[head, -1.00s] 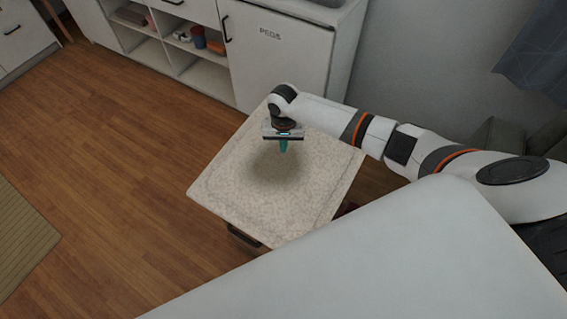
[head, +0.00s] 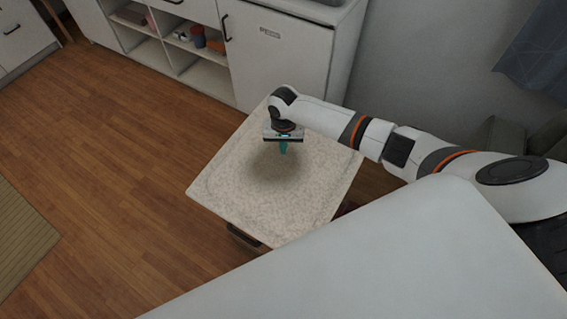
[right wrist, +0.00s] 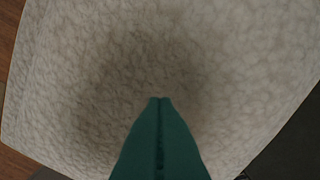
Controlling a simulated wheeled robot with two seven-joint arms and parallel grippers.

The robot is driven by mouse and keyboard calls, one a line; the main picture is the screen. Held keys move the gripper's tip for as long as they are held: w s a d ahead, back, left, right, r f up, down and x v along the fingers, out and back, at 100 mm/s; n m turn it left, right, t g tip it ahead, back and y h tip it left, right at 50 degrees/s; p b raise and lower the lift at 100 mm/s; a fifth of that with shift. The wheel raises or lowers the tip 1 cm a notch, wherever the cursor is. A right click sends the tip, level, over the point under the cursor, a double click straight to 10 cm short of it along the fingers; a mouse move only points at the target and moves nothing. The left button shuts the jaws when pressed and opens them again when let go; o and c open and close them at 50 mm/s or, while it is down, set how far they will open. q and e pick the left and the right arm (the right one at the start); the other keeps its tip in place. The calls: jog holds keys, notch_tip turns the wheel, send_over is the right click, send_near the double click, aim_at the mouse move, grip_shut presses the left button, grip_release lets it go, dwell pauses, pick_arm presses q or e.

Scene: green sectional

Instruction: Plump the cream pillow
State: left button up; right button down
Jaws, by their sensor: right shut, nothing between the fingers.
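The cream pillow (head: 285,200) is a square, speckled cushion that lies flat in the middle of the head view, on something with a dark handle below its front edge. It fills most of the right wrist view (right wrist: 70,60). My right gripper (head: 283,149) points down over the pillow's far middle part, with its teal fingers together and empty. The fingers also show closed in the right wrist view (right wrist: 160,102). A dark shadow lies on the pillow under them. I cannot tell whether the fingertips touch the cloth. My left gripper is not in view.
A white cabinet (head: 275,55) with open shelves stands behind the pillow. A large pale surface (head: 390,260) fills the lower right. Wooden floor (head: 120,170) lies clear at left, with a striped mat (head: 20,235) at the edge. A blue cloth (head: 535,55) hangs at upper right.

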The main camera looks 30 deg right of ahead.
jog(key=shift+s+f, duration=0.15)
jog(key=shift+f, duration=0.05)
dwell(0.7)
jog(key=shift+p, duration=0.3)
jog(key=shift+r+p, duration=0.6)
jog(key=shift+p, duration=0.2)
jog(key=shift+r, duration=0.15)
notch_tip(320, 180, up, 6)
jog(key=p, duration=0.7)
